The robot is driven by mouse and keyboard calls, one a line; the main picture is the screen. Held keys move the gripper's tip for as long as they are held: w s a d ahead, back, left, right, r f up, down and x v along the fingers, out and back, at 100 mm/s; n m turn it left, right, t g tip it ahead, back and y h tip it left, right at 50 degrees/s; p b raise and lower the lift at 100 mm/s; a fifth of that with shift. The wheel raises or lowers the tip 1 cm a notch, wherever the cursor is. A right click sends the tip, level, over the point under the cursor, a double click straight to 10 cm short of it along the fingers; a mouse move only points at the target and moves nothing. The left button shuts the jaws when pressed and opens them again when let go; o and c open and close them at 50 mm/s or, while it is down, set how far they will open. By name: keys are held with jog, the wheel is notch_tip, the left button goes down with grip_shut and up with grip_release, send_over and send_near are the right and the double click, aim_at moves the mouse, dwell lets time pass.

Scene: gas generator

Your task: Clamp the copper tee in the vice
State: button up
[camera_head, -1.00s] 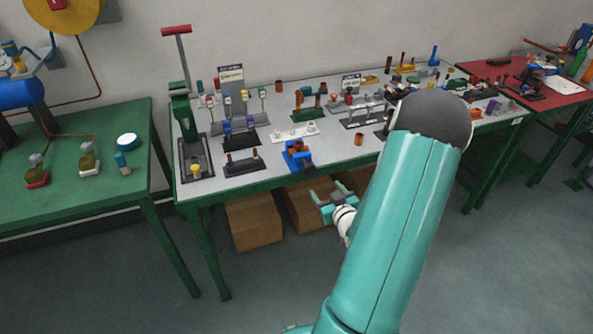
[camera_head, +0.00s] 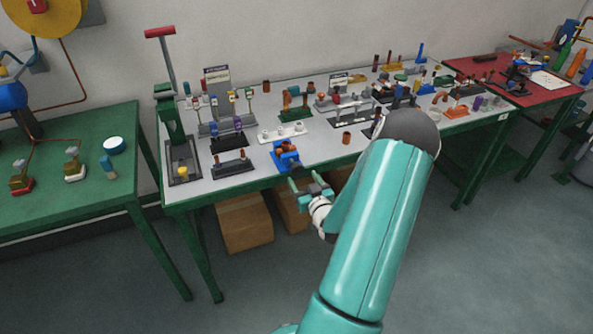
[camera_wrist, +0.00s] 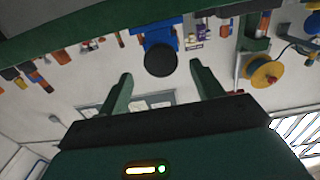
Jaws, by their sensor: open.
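The blue vice (camera_head: 288,163) stands at the front edge of the grey bench, with a copper-brown piece (camera_head: 283,147) at its top; I cannot tell whether this is the copper tee or whether it is clamped. My gripper (camera_head: 303,179) is open and empty, just in front of and below the vice, apart from it. In the wrist view, which looks upside down, the blue vice (camera_wrist: 152,38) with a dark round end shows beyond and between my two fingers (camera_wrist: 160,80).
A brown cylinder (camera_head: 347,137) stands on the bench right of the vice. A dark rack (camera_head: 231,166) and a green press (camera_head: 172,130) are to the left. Cardboard boxes (camera_head: 244,224) lie under the bench. The floor in front is clear.

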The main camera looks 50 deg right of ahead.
aim_at(298, 171)
jog(key=x, duration=0.5)
jog(key=shift+w+d, duration=0.1)
jog(key=shift+w, duration=0.2)
jog(key=c, duration=1)
